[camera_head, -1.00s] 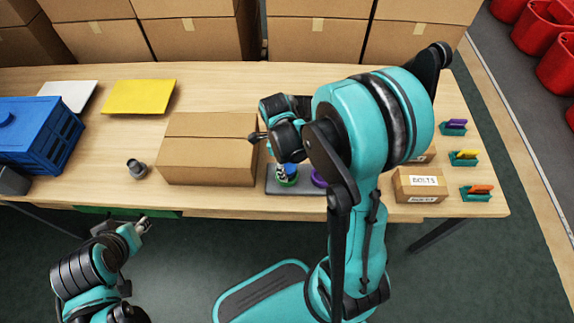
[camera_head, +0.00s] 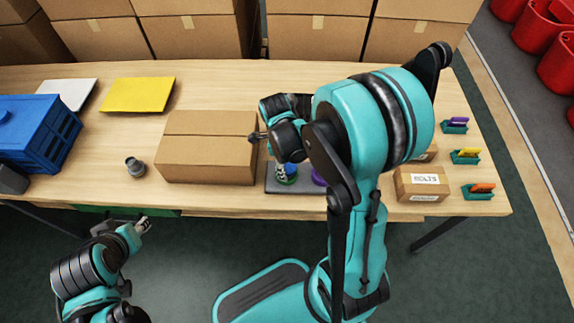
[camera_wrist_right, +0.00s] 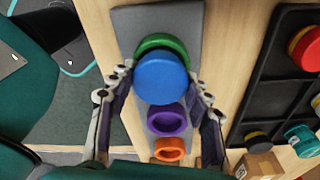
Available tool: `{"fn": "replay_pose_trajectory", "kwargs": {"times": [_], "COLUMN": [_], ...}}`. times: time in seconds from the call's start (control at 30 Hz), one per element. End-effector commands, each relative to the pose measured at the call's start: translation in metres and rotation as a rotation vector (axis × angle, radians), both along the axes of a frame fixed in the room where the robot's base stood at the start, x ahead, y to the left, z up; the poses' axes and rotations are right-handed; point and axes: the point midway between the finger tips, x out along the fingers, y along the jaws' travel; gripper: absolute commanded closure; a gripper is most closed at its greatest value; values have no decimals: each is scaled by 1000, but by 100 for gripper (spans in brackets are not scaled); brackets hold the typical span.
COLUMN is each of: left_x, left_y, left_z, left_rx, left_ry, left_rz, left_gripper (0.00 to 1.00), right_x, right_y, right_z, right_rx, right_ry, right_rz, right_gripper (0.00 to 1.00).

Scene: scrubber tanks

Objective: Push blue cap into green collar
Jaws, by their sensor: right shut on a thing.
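The blue cap (camera_wrist_right: 162,78) is between the fingertips of my right gripper (camera_wrist_right: 158,80) in the right wrist view, and the gripper is shut on it. The green collar (camera_wrist_right: 165,42) shows as an arc behind the cap's edge, on the grey plate (camera_wrist_right: 187,22); the cap hides the rest. In the head view, the blue cap (camera_head: 290,170) is at the green collar (camera_head: 287,181), partly behind my right gripper's fingers (camera_head: 281,171). I cannot tell how deep the cap sits. My left gripper (camera_head: 144,225) is empty, off the table's front edge.
A purple collar (camera_wrist_right: 166,119) and an orange collar (camera_wrist_right: 169,148) stand on the same plate. A black tray (camera_wrist_right: 262,95) with caps lies beside it. A cardboard box (camera_head: 207,160) stands left of the plate, and a bolts box (camera_head: 421,184) stands right.

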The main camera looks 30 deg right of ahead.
Motion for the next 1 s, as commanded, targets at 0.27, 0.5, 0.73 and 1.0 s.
{"fn": "replay_pose_trajectory", "kwargs": {"times": [0.27, 0.5, 0.73, 1.0], "left_x": [0, 0, 0, 0], "left_y": [0, 0, 0, 0], "left_z": [-2, -2, -2, -2], "left_rx": [0, 0, 0, 0], "left_ry": [0, 0, 0, 0], "left_rz": [0, 0, 0, 0], "left_gripper": [60, 60, 60, 60], "right_x": [0, 0, 0, 0], "right_y": [0, 0, 0, 0], "right_z": [-2, -2, -3, -4], "right_rx": [0, 0, 0, 0], "right_ry": [0, 0, 0, 0], "right_rz": [0, 0, 0, 0], "right_gripper": [70, 70, 70, 27]}}
